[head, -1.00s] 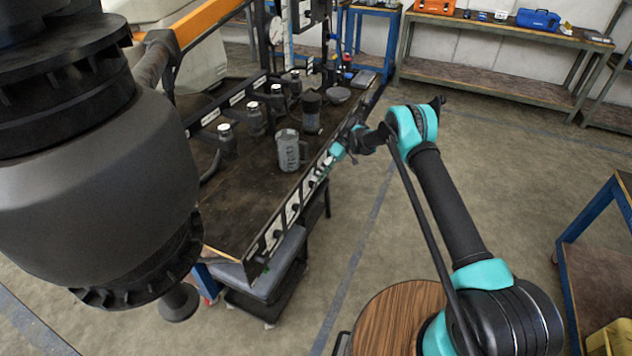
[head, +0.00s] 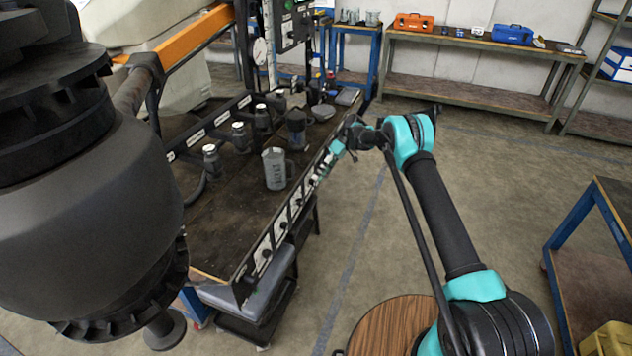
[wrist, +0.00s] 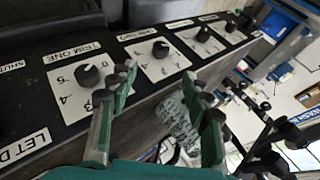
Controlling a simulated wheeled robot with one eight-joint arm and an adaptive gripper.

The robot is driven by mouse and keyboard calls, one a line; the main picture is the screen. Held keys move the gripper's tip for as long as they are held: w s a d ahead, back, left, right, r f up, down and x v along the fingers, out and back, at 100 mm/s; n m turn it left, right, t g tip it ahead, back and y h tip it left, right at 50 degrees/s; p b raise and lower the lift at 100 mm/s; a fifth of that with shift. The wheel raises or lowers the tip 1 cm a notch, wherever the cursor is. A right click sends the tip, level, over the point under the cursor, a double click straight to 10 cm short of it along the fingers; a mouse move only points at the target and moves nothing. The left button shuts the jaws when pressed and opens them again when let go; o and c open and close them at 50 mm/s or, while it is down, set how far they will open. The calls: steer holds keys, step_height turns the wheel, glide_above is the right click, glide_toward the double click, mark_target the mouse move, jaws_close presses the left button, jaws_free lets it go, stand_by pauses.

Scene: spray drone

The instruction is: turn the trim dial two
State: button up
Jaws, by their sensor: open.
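A dark front panel strip (head: 275,232) with a row of black dials runs along the workbench edge. In the wrist view, the dial beside the "TRIM ONE" label (wrist: 78,52) is a black knob (wrist: 88,76) on a white numbered plate. The neighbouring black dial (wrist: 160,49) on its white plate has a label too small to read surely; by position it may be trim two. My gripper (wrist: 160,82) is open, its green fingers spread on either side of that plate's near part, apparently short of the knob. In the head view my gripper (head: 332,158) is at the panel's far half.
A grey jug (head: 275,170) and several capped bottles stand on the bench behind the panel. More dials continue along the strip. A large dark tank-like body (head: 90,210) blocks the head view's left.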

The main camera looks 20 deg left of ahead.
steer(key=n+t, duration=0.1)
steer(key=t, duration=0.4)
glide_toward(299, 202)
steer(key=shift+h, duration=0.4)
steer(key=x, duration=0.3)
steer(key=w+x, duration=0.1)
steer(key=x, duration=0.5)
steer(key=shift+w+a, duration=0.1)
steer(key=shift+w, duration=0.1)
jaws_close()
